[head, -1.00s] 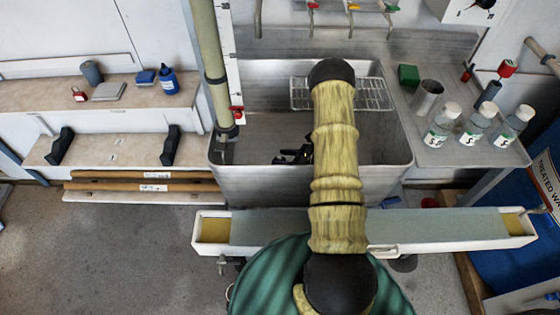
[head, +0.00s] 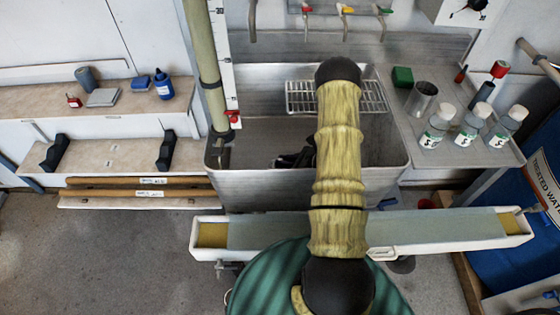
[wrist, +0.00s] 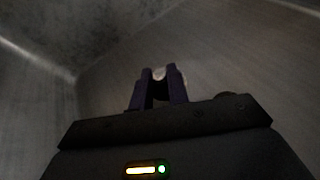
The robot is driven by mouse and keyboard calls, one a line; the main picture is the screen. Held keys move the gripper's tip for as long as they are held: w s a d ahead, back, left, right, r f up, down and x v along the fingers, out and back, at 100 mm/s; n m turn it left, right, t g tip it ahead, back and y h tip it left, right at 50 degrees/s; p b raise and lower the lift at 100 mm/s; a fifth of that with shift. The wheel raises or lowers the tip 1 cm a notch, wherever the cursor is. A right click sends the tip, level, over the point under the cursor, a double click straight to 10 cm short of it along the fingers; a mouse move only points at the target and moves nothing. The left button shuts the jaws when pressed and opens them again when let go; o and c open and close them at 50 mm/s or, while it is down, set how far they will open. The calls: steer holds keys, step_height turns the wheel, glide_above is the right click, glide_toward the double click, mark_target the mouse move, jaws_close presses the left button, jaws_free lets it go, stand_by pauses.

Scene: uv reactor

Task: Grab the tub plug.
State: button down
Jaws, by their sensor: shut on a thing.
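My gripper (wrist: 161,84) is down inside the metal tub (head: 225,184), whose bare walls and floor fill the wrist view. Its two dark purple fingers are close together, with a small pale rounded thing, the tub plug (wrist: 159,72), between their tips. Only a little of the plug shows; the fingers hide the rest. I cannot tell whether it touches the tub floor. In the head view the gripper (head: 291,160) is a dark shape left of my arm, partly hidden by it, and the plug cannot be made out.
A wire rack (head: 299,97) lies across the tub's back. A vertical pipe (head: 207,80) stands at its left. Bottles (head: 470,128) and a metal cup (head: 421,99) stand on the right counter. A long white trough (head: 440,231) runs in front of the tub.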

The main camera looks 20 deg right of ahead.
steer(key=s+d, duration=0.4)
steer(key=shift+s+d+r, duration=0.3)
steer(key=shift+s+r, duration=0.05)
steer(key=shift+s, duration=0.05)
step_height(320, 180, up, 13)
steer(key=p, duration=0.1)
steer(key=shift+a+r, duration=0.1)
steer(key=shift+r, duration=0.05)
